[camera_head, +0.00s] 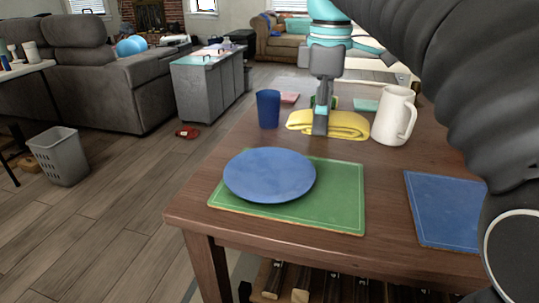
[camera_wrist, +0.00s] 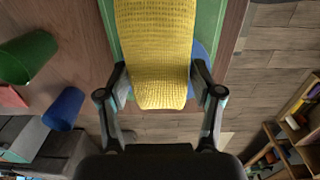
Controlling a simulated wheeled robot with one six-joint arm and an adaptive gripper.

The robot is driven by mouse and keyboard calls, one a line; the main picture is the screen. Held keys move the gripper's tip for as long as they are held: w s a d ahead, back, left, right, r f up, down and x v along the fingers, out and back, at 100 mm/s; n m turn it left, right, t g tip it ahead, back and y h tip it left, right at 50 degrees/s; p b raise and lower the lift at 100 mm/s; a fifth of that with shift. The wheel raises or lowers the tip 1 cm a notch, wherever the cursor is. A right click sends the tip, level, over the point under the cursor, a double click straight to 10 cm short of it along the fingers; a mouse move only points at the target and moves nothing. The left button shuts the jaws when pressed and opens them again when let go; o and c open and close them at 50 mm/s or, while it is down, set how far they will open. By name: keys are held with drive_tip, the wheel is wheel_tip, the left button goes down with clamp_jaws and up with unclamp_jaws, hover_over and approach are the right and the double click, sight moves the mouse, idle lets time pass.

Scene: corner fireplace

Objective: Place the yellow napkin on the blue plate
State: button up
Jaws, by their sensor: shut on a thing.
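The yellow napkin (camera_head: 348,126) is a folded cloth between the blue cup and the white pitcher in the head view. My gripper (camera_head: 321,120) is shut on it from above. In the wrist view the napkin (camera_wrist: 156,48) runs between the two fingers of my gripper (camera_wrist: 159,85). I cannot tell whether the napkin touches the table. The blue plate (camera_head: 270,175) lies empty on a green placemat (camera_head: 335,200), nearer the camera and left of the napkin. In the wrist view, green and a bit of blue show beside the napkin, partly hidden by it.
A blue cup (camera_head: 268,108) stands left of the napkin and a white pitcher (camera_head: 395,115) right of it. A blue placemat (camera_head: 447,208) lies bare at the right of the wooden table (camera_head: 385,190). A green cup (camera_wrist: 27,57) shows in the wrist view.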

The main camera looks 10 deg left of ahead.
hover_over(263, 173)
wheel_tip(263, 173, down, 6)
drive_tip(key=shift+d+f+b, duration=0.1)
drive_tip(key=shift+f+b, duration=0.1)
drive_tip(key=shift+b, duration=0.15)
drive_tip(key=shift+f+b, duration=0.4)
drive_tip(key=shift+f, duration=1.6)
drive_tip(key=shift+f, duration=0.25)
drive_tip(key=o, duration=1)
drive_tip(key=shift+o, duration=0.2)
wheel_tip(263, 173, up, 12)
drive_tip(key=p, duration=0.3)
drive_tip(key=shift+r, duration=0.25)
